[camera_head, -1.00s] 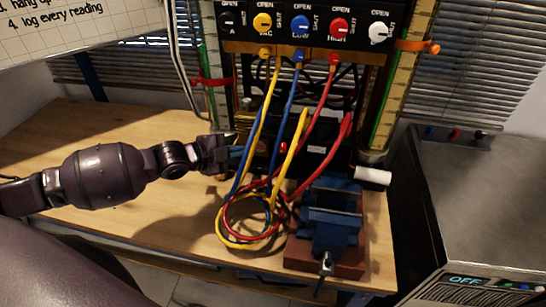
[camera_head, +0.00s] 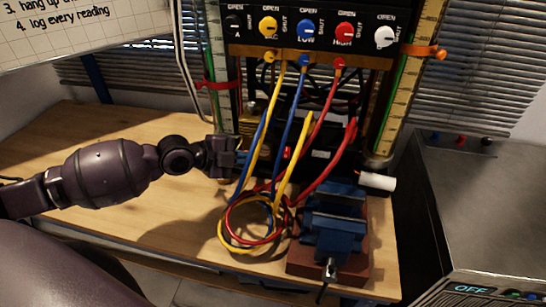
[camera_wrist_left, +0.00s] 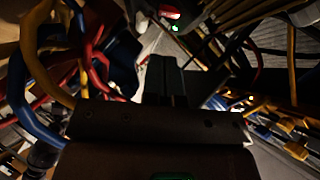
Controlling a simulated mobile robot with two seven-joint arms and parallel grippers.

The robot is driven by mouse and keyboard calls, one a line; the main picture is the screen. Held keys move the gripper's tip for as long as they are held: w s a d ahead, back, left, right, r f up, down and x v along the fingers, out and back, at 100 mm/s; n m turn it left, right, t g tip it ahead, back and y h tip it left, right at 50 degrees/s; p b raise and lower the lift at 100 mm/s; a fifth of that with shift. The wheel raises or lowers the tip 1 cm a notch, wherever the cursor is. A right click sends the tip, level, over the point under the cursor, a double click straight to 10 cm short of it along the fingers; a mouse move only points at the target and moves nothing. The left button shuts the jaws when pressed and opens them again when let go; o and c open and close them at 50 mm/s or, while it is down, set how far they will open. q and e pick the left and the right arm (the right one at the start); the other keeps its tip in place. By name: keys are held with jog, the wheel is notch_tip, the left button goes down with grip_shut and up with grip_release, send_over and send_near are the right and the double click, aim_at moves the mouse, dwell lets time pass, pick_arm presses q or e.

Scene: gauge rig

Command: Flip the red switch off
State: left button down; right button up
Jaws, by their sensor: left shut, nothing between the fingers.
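A small red part (camera_head: 287,153), which looks like the red switch, shows low at the back of the rig, behind the hanging hoses; its position cannot be read. In the left wrist view a red rocker-like piece (camera_wrist_left: 170,12) with a green light beside it shows at the top, beyond the fingertips. My left gripper (camera_head: 241,158) is left of the hoses in the head view, pointing right toward the red part and apart from it. In the left wrist view its fingers (camera_wrist_left: 166,72) are together and empty. My right gripper is not in view.
Yellow, blue and red hoses (camera_head: 264,130) hang from the valve panel (camera_head: 325,32) and coil on the bench (camera_head: 130,215). A blue vise (camera_head: 333,225) stands at the front right. A grey cabinet (camera_head: 470,200) is at the right. The bench's left part is clear.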

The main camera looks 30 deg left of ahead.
aim_at(287, 158)
pick_arm(q)
jog(key=x, duration=0.8)
jog(key=shift+w+d+f, duration=0.1)
jog(key=shift+w+d, duration=0.1)
jog(key=shift+w, duration=0.1)
jog(key=shift+w+d+f, duration=0.3)
jog(key=shift+w, duration=0.15)
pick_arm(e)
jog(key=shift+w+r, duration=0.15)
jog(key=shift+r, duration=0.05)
